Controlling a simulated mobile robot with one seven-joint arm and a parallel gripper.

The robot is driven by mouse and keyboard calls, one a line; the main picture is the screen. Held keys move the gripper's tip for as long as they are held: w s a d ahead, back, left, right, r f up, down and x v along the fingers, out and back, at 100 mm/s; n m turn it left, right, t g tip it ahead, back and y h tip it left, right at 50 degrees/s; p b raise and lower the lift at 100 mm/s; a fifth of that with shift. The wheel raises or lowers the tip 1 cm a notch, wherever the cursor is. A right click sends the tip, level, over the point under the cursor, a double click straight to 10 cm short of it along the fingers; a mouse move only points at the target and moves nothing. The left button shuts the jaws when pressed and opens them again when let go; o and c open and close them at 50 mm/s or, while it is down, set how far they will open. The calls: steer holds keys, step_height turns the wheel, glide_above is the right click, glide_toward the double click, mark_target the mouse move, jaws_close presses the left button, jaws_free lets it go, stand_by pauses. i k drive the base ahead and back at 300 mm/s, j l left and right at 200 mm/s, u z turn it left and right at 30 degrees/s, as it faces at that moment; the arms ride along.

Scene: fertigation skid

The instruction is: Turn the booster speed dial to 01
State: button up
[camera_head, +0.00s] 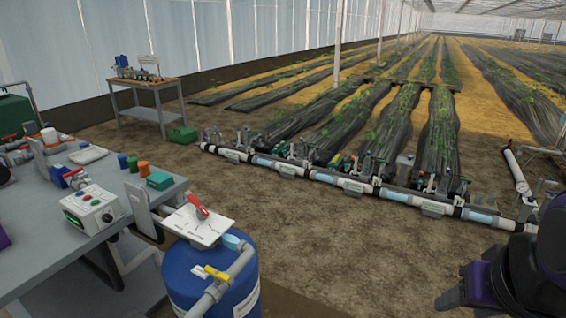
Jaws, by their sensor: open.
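A pale grey control box (91,208) sits near the front edge of the grey bench at left. It has a small green-lit display, red and green buttons, and a dark round knob (107,217) on its sloped face. The knob's setting and the display's text are too small to read, and I cannot tell any label. My gripper (452,297) shows partly at the lower right, dark with purple parts. It is open, with nothing seen in it, and far to the right of the box.
A blue drum (212,280) with a white plate, a red-handled lever (198,208) and grey pipe with a yellow valve handle stands right of the bench. Small coloured containers (131,163) stand behind the box. Bare soil lies between drum and arm; a white pipe manifold (330,178) crosses beyond.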

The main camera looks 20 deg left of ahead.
mark_target(107, 218)
steer(key=i+u, duration=0.2)
steer(key=u, duration=0.15)
steer(key=i+l+u, duration=0.1)
steer(key=u, duration=0.3)
steer(key=i+l+u, duration=0.15)
steer(key=u, duration=0.2)
steer(key=i+u, duration=0.2)
steer(key=u, duration=0.2)
steer(key=i+l+u, duration=0.1)
steer(key=u, duration=0.25)
steer(key=i+l+u, duration=0.15)
steer(key=u, duration=0.25)
steer(key=i, duration=0.05)
